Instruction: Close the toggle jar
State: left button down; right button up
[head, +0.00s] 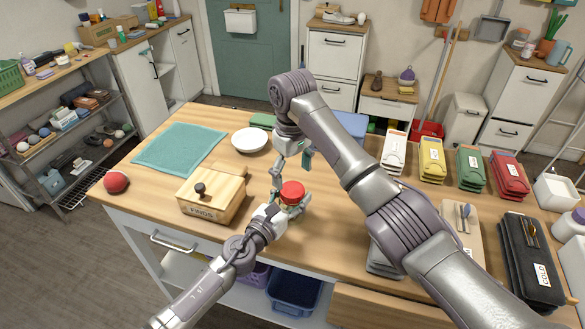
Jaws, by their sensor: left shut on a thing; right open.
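A small jar with a red lid (292,192) and a pale, greenish body (294,209) stands on the wooden table. The lid sits on top of the body. The toggle clasp is too small or hidden to make out. My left gripper (279,207), reaching in from the lower left, is shut on the jar at its near left side, partly covering the body. My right gripper (290,171) points down from above, just behind and over the jar. Its fingers are spread apart, one near the lid's left side.
A wooden box marked FINDS (212,212) stands left of the jar. A white plate (249,140) and teal cloth (180,149) lie behind it.

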aim_at(292, 190)
pick_arm(q)
jog(key=shift+s+f, duration=0.1)
jog(key=shift+f, duration=0.25)
pick_arm(e)
jog(key=n, duration=0.1)
jog(key=r+n, duration=0.1)
jog(key=n, duration=0.3)
jog(key=r+n, duration=0.1)
jog(key=n, duration=0.5)
jog(key=r+n, duration=0.1)
jog(key=n, duration=0.2)
jog(key=shift+r+n, duration=0.15)
jog(key=shift+n, duration=0.25)
jog(key=shift+f, duration=4.05)
jog(key=shift+c, duration=0.2)
jog(key=c, duration=1.1)
jog(key=o, duration=1.2)
